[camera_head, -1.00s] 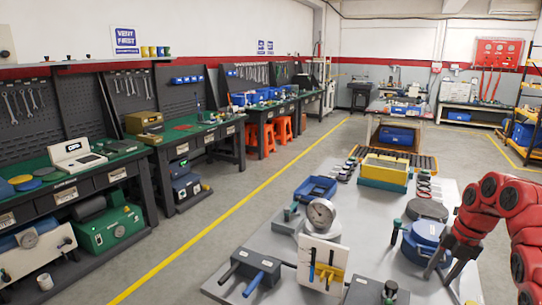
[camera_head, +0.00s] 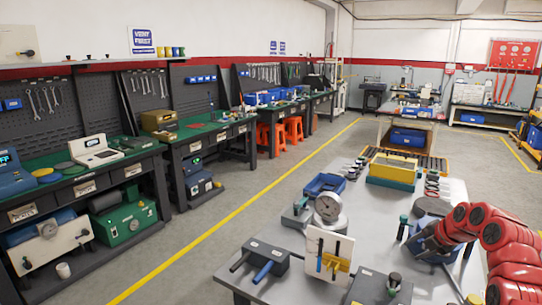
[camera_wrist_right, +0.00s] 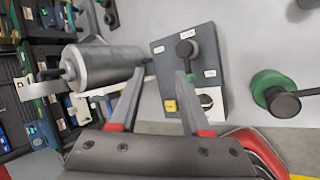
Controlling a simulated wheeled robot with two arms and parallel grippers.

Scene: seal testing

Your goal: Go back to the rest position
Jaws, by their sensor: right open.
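My right arm comes in from the right edge of the head view in red segments. Beyond the fingers are a grey box with a dark knob (camera_wrist_right: 186,48) and a metal cylinder (camera_wrist_right: 105,66). My left gripper is not in view.
A green-based knob (camera_wrist_right: 274,92) is right of the fingers in the wrist view. Open floor lies left of the table.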

